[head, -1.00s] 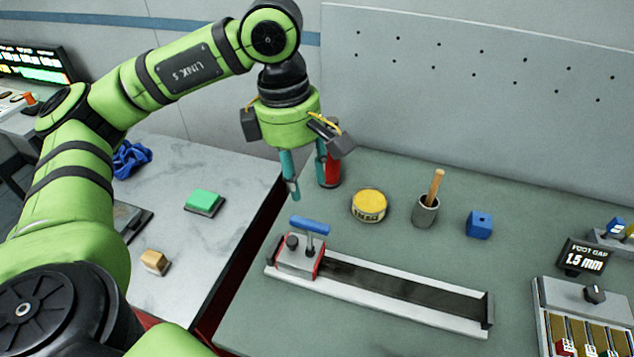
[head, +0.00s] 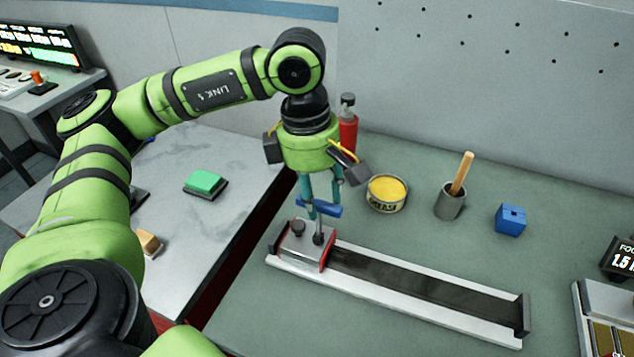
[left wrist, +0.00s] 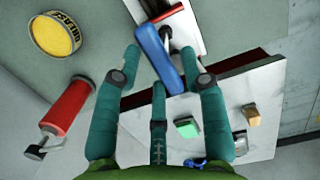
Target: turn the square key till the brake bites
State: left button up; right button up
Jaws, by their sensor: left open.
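The square key has a blue crossbar handle (head: 327,211) on a dark upright shaft (head: 318,237). The key's square end is hidden in the block. My right gripper is not in view.
Close behind the gripper stands a red bottle (head: 348,128). A yellow-lidded tin (head: 387,192), a grey cup with a wooden handle (head: 451,202) and a blue cube (head: 510,220) stand behind the magazine. A green block (head: 205,182) lies on the left table.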

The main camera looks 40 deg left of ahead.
aim_at(321, 214)
pick_arm(q)
jog(key=f, duration=0.3)
jog(key=f+p, duration=0.1)
jog(key=shift+w+d+f, duration=0.15)
jog(key=shift+d, duration=0.1)
jog(key=shift+f, duration=0.2)
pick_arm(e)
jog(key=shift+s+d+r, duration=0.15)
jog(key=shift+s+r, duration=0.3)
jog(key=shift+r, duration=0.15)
pick_arm(q)
grip_shut()
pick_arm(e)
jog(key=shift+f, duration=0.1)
pick_arm(q)
jog(key=shift+f+m+b, duration=0.1)
jog(key=shift+m+b, duration=0.55)
jog(key=shift+m, duration=0.15)
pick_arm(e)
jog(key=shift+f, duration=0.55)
pick_arm(q)
jog(key=shift+d+m+b, duration=0.1)
jog(key=shift+m+b, duration=0.25)
jog(key=shift+m, duration=0.15)
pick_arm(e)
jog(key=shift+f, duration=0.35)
pick_arm(q)
jog(key=shift+m, duration=0.3)
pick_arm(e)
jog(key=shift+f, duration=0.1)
